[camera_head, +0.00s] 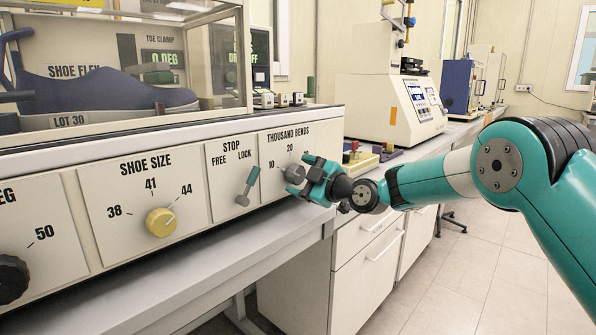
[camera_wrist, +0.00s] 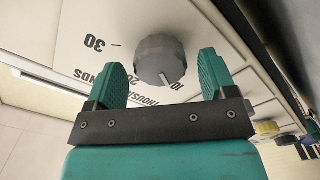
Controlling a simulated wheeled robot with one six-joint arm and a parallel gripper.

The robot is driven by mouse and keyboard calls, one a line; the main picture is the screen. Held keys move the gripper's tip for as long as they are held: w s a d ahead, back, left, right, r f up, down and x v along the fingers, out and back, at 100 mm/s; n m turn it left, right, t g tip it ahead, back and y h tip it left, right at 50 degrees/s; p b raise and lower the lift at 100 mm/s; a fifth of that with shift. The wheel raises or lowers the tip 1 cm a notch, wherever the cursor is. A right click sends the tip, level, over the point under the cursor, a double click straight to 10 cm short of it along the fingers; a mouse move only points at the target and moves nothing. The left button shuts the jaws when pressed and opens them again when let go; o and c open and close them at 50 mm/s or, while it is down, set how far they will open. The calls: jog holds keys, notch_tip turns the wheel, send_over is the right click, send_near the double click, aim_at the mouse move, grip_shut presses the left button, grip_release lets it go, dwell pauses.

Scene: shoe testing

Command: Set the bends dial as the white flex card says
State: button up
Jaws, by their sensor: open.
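The thousand-bends dial (camera_head: 293,174) is a grey knob at the right end of the white front panel, with labels 10 and 20 visible in the head view. In the wrist view the dial (camera_wrist: 160,58) shows a pale pointer line close to the 10 label; 20 is partly hidden and 30 is clear. My gripper (camera_head: 299,178) is open at the dial, and in the wrist view its green fingers (camera_wrist: 154,62) stand on either side of the knob, with gaps. I cannot make out a white flex card in either view.
Left of the dial are a grey stop lever (camera_head: 248,187) and a yellow shoe size dial (camera_head: 160,222). A black knob (camera_head: 12,279) is at the far left. A shoe (camera_head: 105,92) sits in the case above. A ledge (camera_head: 230,270) runs below the panel.

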jog(key=shift+w+a, duration=0.45)
jog(key=shift+a, duration=0.15)
jog(key=c, duration=0.9)
jog(key=shift+c, duration=0.2)
